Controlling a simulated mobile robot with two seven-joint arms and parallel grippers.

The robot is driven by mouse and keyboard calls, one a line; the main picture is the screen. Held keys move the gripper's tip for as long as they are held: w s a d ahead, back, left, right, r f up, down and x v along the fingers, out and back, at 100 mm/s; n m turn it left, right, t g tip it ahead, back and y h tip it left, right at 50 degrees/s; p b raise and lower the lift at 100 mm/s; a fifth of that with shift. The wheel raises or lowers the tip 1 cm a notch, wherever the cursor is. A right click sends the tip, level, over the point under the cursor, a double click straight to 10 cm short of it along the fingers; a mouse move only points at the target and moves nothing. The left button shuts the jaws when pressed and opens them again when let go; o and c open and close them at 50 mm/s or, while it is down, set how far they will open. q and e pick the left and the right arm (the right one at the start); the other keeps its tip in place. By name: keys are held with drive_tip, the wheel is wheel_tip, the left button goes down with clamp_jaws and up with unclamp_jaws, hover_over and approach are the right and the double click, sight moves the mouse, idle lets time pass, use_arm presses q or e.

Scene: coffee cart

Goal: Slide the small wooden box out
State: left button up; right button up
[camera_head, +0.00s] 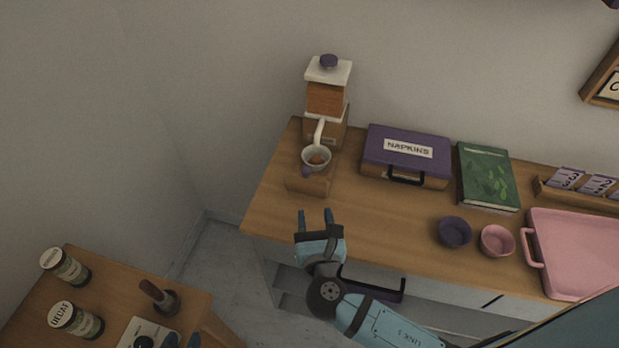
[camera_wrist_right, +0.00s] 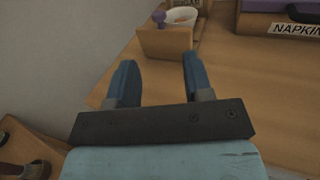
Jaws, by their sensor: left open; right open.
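The small wooden box (camera_head: 308,184) sits at the foot of the coffee grinder (camera_head: 326,98), near the counter's left end. A purple knob (camera_head: 306,172) shows at it. A white bowl (camera_head: 317,153) with brown contents is at the box's top; whether it rests on it I cannot tell. In the right wrist view the box (camera_wrist_right: 166,43) shows beyond my fingertips. My right gripper (camera_head: 314,215) is open and empty, in front of the box and apart from it. Only the blue fingertips of my left gripper (camera_head: 182,341) show, open, at the bottom edge over the side table.
A purple napkin case (camera_head: 408,144) and green book (camera_head: 486,174) lie right of the grinder. Purple (camera_head: 454,232) and pink (camera_head: 497,240) bowls and a pink tray (camera_head: 580,250) stand farther right. Jars (camera_head: 76,320) and a tamper (camera_head: 160,297) stand on the side table. Counter before the napkin case is clear.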

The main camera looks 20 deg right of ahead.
sight(307, 173)
drive_tip(key=shift+w+r, duration=0.1)
drive_tip(key=shift+w, duration=0.25)
drive_tip(key=p+x, duration=0.1)
drive_tip(key=x, duration=1)
drive_tip(key=shift+w+r, duration=0.15)
drive_tip(key=shift+w, duration=0.25)
drive_tip(key=shift+w+d, duration=0.1)
drive_tip(key=shift+w, duration=0.5)
clamp_jaws()
